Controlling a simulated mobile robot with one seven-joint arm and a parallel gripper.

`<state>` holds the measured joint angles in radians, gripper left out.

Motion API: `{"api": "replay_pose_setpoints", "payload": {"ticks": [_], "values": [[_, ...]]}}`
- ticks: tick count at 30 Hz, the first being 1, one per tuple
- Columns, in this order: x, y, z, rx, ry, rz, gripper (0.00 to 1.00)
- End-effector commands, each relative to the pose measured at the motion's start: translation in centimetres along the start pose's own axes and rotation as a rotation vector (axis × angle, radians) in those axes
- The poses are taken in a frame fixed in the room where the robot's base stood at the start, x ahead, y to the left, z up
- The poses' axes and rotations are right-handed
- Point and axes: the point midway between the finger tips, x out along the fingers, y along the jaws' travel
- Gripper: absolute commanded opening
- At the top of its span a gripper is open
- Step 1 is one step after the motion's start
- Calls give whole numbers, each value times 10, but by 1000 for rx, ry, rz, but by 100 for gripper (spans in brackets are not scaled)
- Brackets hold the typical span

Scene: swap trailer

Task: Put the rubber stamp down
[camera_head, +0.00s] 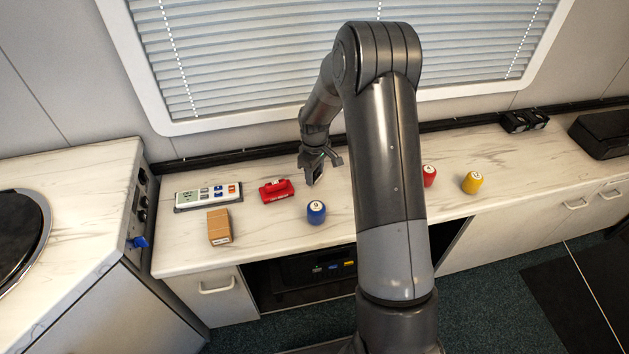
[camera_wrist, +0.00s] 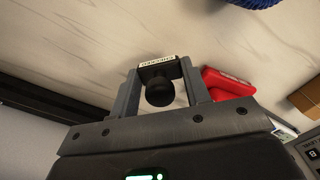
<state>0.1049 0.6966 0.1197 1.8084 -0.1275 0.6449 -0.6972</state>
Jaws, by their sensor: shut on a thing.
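The rubber stamp (camera_wrist: 160,91) is small and black with a round knob and a pale lettered label along its edge. It sits between the two fingers of my gripper (camera_wrist: 158,73), which is shut on it. In the head view my gripper (camera_head: 318,160) points down over the back part of the marble-patterned counter (camera_head: 270,235), with the dark stamp (camera_head: 314,176) at its tips. It is to the right of a red object and behind a blue cylinder. I cannot tell whether the stamp touches the counter.
Near my gripper are the red object (camera_head: 276,190), the blue cylinder (camera_head: 316,212), a brown box (camera_head: 219,227) and a white keypad device (camera_head: 208,195). Red (camera_head: 429,176) and yellow (camera_head: 472,182) cylinders stand right of my arm.

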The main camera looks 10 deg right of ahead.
Motion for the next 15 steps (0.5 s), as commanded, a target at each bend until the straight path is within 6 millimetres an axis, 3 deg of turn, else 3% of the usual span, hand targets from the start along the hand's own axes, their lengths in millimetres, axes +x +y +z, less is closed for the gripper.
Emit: {"api": "replay_pose_setpoints", "payload": {"ticks": [9, 15], "values": [[37, 0, -1, 2, -1, -1, 20], [40, 1, -1, 1, 1, 1, 20]]}}
